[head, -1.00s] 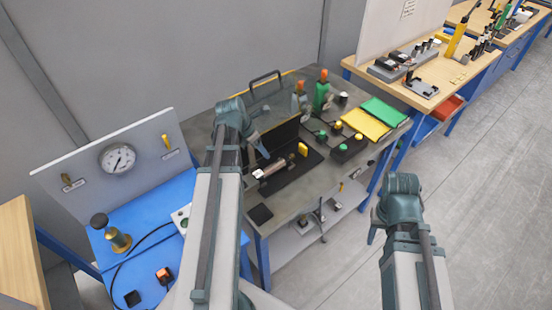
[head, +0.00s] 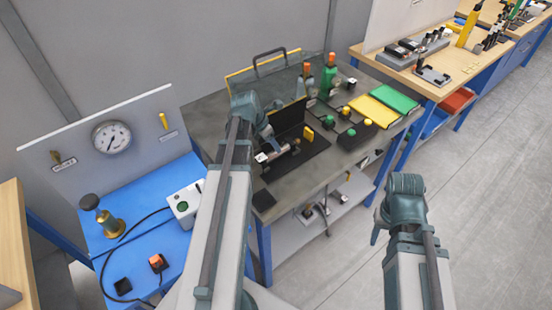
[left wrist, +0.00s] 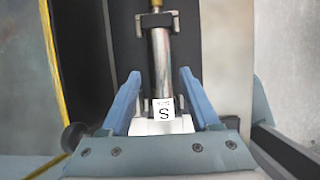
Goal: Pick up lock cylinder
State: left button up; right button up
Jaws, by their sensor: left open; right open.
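The lock cylinder (left wrist: 161,55) is a silver metal cylinder with a white tag marked "S" at its near end. It lies in a dark holder on the grey workbench; in the head view it (head: 283,150) shows small and partly covered by my left gripper (head: 268,137). In the left wrist view my left gripper (left wrist: 160,76) is open, with one blue finger on each side of the cylinder's near end. I cannot tell whether the fingers touch it. My right gripper (head: 377,232) is open and empty, off the bench over the floor at the right.
Yellow (head: 374,111) and green (head: 394,97) mats and dark button boxes lie to the right. A blue bench (head: 150,225) with a gauge panel (head: 105,140) stands at the left.

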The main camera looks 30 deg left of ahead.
aim_at(274, 151)
pick_arm(q)
jog(key=b+x, duration=0.4)
jog(key=shift+s+a+f+b, duration=0.1)
jog(key=shift+s+f+b, duration=0.15)
jog(key=shift+f, duration=0.2)
jog(key=shift+w+f+b, duration=0.2)
jog(key=shift+f+b, duration=0.05)
jog(key=shift+b, duration=0.05)
jog(key=shift+r, duration=0.1)
grip_shut()
dwell(0.9)
